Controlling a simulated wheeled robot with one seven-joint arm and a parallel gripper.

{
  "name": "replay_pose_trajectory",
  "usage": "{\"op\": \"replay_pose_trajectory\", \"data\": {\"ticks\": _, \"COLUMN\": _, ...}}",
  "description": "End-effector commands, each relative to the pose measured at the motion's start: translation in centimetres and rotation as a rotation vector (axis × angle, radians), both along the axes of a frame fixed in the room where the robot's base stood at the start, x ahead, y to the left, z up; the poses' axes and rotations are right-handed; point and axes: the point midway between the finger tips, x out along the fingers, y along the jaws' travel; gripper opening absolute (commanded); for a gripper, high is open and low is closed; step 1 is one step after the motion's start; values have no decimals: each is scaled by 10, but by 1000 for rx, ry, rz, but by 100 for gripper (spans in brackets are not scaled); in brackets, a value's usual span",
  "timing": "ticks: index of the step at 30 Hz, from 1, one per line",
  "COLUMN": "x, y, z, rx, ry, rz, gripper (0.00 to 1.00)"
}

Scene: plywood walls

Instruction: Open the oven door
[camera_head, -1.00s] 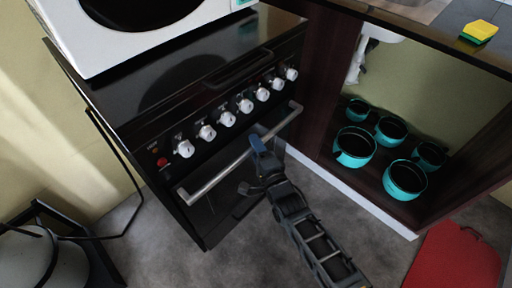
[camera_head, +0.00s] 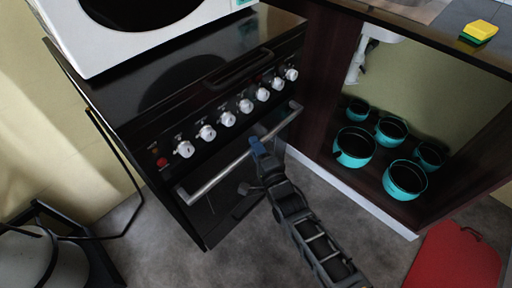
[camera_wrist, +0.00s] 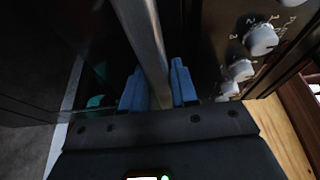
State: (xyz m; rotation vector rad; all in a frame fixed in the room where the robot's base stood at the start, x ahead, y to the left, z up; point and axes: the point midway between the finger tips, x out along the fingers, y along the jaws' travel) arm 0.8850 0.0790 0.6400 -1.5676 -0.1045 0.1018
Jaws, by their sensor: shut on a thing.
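The door looks closed or nearly so; I cannot tell if there is a gap. My gripper (camera_head: 257,149) is at the right-middle part of the handle. In the wrist view, the handle (camera_wrist: 150,40) passes between the blue fingers of my gripper (camera_wrist: 160,90), which are shut on it. The oven knobs (camera_wrist: 262,40) show to the right there.
A white microwave (camera_head: 150,35) stands on the oven top. An open cabinet to the right holds several teal pots (camera_head: 355,146). A red board (camera_head: 455,258) lies at the lower right. A gas cylinder (camera_head: 45,260) is at lower left. Grey floor (camera_head: 165,250) lies before the oven.

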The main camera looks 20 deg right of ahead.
Motion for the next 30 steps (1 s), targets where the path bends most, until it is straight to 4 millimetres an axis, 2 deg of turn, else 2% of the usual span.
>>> {"op": "replay_pose_trajectory", "data": {"ticks": 5, "x": -12, "y": -7, "z": -7, "rx": 13, "ry": -23, "rz": -2, "gripper": 0}}
{"op": "replay_pose_trajectory", "data": {"ticks": 11, "x": -42, "y": -24, "z": -19, "rx": 55, "ry": -95, "rz": -2, "gripper": 0}}
{"op": "replay_pose_trajectory", "data": {"ticks": 20, "x": -107, "y": -61, "z": -52, "rx": 158, "ry": -273, "rz": -2, "gripper": 0}}
{"op": "replay_pose_trajectory", "data": {"ticks": 30, "x": -177, "y": -101, "z": -105, "rx": 275, "ry": -476, "rz": -1, "gripper": 0}}
